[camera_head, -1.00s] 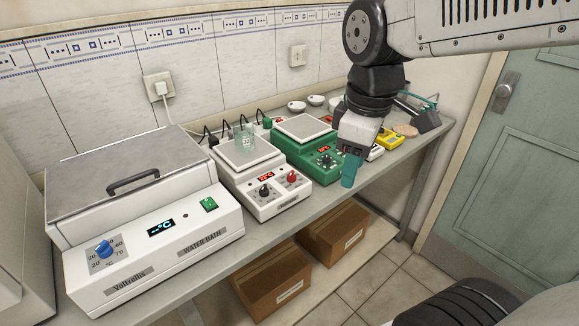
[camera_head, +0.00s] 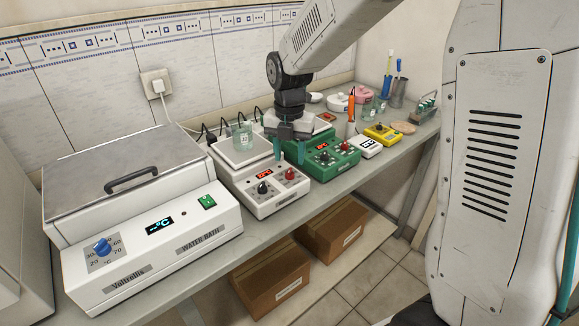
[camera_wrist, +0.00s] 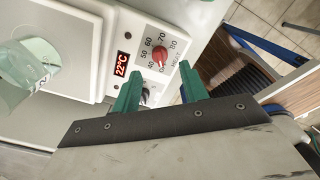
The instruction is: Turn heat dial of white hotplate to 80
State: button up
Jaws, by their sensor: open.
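The white hotplate (camera_head: 283,205) stands on the bench between the water bath and a green hotplate. Its red dial (camera_head: 291,174) is at the right of the front panel, its black knob (camera_head: 263,188) at the left. In the wrist view the red dial (camera_wrist: 159,58) has a number scale around it; its exact setting is too small to read. The display (camera_wrist: 122,65) reads 22°C. My gripper (camera_head: 290,157) is open, its green fingers pointing down above the panel. In the wrist view the fingers (camera_wrist: 157,72) lie to either side of the red dial, apart from it. The black knob is partly hidden.
A glass beaker (camera_head: 243,137) stands on the white hotplate's top plate. The green hotplate (camera_head: 333,164) is close on the right, the water bath (camera_head: 150,250) on the left. A yellow device (camera_head: 381,134) and a white scale (camera_head: 365,147) stand farther right.

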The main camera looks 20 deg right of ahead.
aim_at(289, 170)
jog(key=shift+f, duration=2.25)
grip_shut()
